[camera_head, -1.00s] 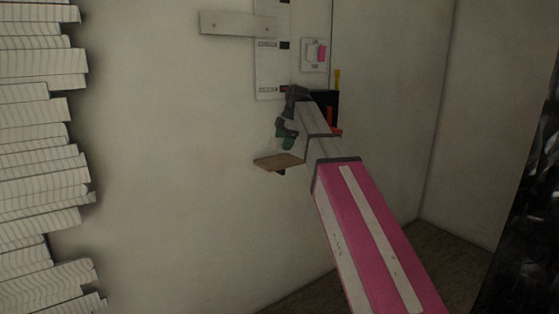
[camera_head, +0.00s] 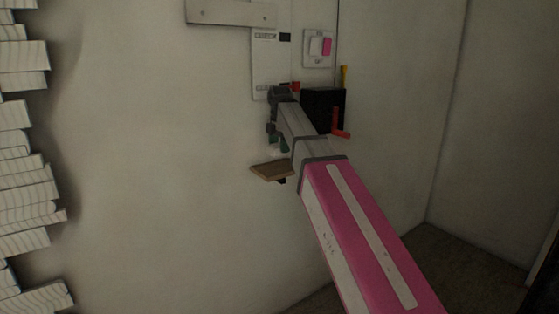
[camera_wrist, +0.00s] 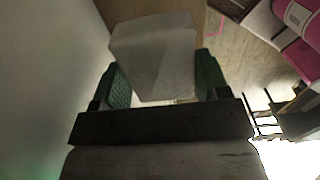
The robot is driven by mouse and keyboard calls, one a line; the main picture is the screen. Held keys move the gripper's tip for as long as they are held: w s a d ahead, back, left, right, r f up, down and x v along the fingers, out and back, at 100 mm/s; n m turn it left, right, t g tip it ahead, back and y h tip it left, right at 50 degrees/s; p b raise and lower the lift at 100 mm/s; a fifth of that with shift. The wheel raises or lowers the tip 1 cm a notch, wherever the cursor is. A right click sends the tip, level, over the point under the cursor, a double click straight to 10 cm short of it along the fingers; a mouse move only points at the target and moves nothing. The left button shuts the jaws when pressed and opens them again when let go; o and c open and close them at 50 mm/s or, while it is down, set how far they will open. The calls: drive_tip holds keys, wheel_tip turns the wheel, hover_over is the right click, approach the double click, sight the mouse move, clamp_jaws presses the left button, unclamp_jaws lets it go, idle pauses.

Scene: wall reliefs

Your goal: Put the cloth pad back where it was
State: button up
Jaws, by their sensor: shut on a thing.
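The cloth pad (camera_wrist: 155,55) shows in the wrist view as a pale grey, blocky piece between the two green fingers of my gripper (camera_wrist: 162,84). My gripper is shut on it, and the pad sticks out past the fingertips. In the head view my gripper (camera_head: 278,142) is near the wall, just above a small brown wooden shelf (camera_head: 270,170). The pad is too small and dim to make out clearly there. I cannot tell whether it touches the shelf.
A white switch plate with a pink part (camera_head: 318,46), a black box (camera_head: 322,108) with a red handle (camera_head: 340,134) and a pale wall bar (camera_head: 232,12) are on the wall. Layered white slabs (camera_head: 25,180) jut out at left. The wall between is bare.

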sight(280, 167)
drive_tip(key=shift+f, duration=2.75)
drive_tip(key=o, duration=0.8)
wheel_tip(280, 167, up, 12)
drive_tip(key=shift+r, duration=0.1)
